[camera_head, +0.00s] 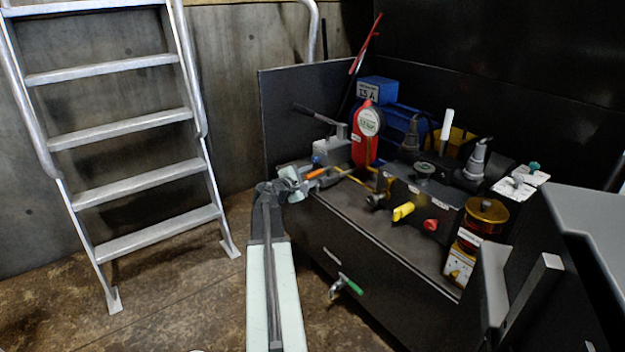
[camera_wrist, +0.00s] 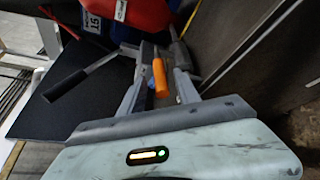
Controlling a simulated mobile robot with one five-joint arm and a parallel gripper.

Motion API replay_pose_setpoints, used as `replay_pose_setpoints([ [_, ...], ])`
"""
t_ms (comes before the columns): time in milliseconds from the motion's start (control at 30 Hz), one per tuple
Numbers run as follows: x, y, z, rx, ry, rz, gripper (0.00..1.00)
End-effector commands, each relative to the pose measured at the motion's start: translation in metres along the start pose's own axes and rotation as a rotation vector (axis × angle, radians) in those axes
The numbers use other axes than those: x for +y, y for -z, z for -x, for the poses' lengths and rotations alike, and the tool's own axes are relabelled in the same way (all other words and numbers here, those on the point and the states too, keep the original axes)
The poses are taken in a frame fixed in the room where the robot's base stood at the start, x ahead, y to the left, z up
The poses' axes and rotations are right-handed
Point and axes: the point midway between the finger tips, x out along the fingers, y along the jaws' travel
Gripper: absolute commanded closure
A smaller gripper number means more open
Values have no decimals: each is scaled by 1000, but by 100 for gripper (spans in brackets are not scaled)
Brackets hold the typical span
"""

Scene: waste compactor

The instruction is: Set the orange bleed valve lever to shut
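The orange bleed valve lever (camera_head: 317,172) shows at the left end of the dark bench, in front of a grey hand pump (camera_head: 333,150). In the wrist view the orange lever (camera_wrist: 160,77) lies between the two fingers of my gripper (camera_wrist: 161,62), with gaps on both sides. My gripper (camera_head: 300,178) is open at the lever in the head view. I cannot tell whether either finger touches it. The valve body under the lever is mostly hidden.
A red bottle (camera_head: 365,135) and blue containers (camera_head: 403,128) stand behind the lever. The pump's black handle (camera_wrist: 78,80) sticks out to the left in the wrist view. A green-handled tap (camera_head: 346,286) juts from the bench front. A ladder (camera_head: 125,165) stands at left.

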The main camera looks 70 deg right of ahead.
Motion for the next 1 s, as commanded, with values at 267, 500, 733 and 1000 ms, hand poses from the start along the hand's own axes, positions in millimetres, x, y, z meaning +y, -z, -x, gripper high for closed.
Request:
replay_pose_setpoints([
  [267, 0, 0, -25, 0, 1, -2, 61],
  [500, 0, 0, -25, 0, 1, -2, 95],
  [733, 0, 0, -25, 0, 1, -1, 100],
  [1000, 0, 0, -25, 0, 0, -1, 100],
])
